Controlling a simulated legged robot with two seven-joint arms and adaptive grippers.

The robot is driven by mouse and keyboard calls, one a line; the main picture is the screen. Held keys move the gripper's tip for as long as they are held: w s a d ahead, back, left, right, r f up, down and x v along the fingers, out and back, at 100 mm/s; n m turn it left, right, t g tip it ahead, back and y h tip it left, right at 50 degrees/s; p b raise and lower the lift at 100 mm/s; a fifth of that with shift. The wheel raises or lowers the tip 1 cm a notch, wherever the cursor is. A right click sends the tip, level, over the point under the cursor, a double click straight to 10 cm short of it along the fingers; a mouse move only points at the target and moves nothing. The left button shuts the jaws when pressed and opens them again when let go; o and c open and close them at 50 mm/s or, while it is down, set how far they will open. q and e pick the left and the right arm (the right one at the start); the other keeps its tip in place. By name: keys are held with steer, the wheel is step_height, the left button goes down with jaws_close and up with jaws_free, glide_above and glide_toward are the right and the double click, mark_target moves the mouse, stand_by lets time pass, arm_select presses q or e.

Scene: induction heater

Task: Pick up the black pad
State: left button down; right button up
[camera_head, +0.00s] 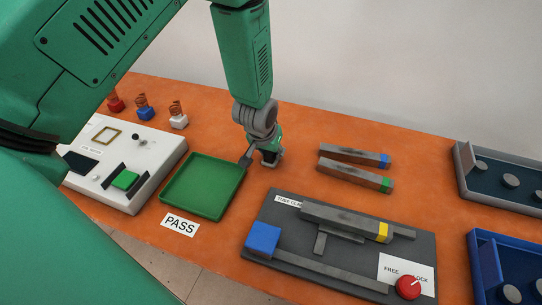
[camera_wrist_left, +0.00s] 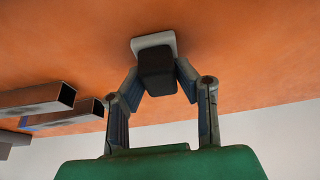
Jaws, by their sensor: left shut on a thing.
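The black pad (camera_wrist_left: 157,76) is a small dark block between the two fingers of my left gripper (camera_wrist_left: 160,82) in the left wrist view. The fingers touch it on both sides, and the gripper is shut on it. A pale grey piece (camera_wrist_left: 150,42) shows at the far side of the pad, against the orange table. In the head view my left gripper (camera_head: 264,157) points down at the table just right of the green tray, and the pad is mostly hidden there. I cannot tell whether the pad is clear of the table. My right gripper is not in view.
The green tray (camera_head: 166,201) lies empty by the PASS label (camera_head: 180,224). A white tester box (camera_head: 118,199) stands left of it. Two grey bars (camera_head: 345,176) and a dark clamp board (camera_head: 258,215) lie to the right. Grey (camera_head: 462,165) and blue (camera_head: 478,262) bins stand far right.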

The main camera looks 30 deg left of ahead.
arm_select(q)
step_height(320, 180, up, 10)
steer(key=shift+d+f+p, duration=0.1)
steer(key=shift+d+p, duration=0.05)
steer(key=shift+p, duration=0.15)
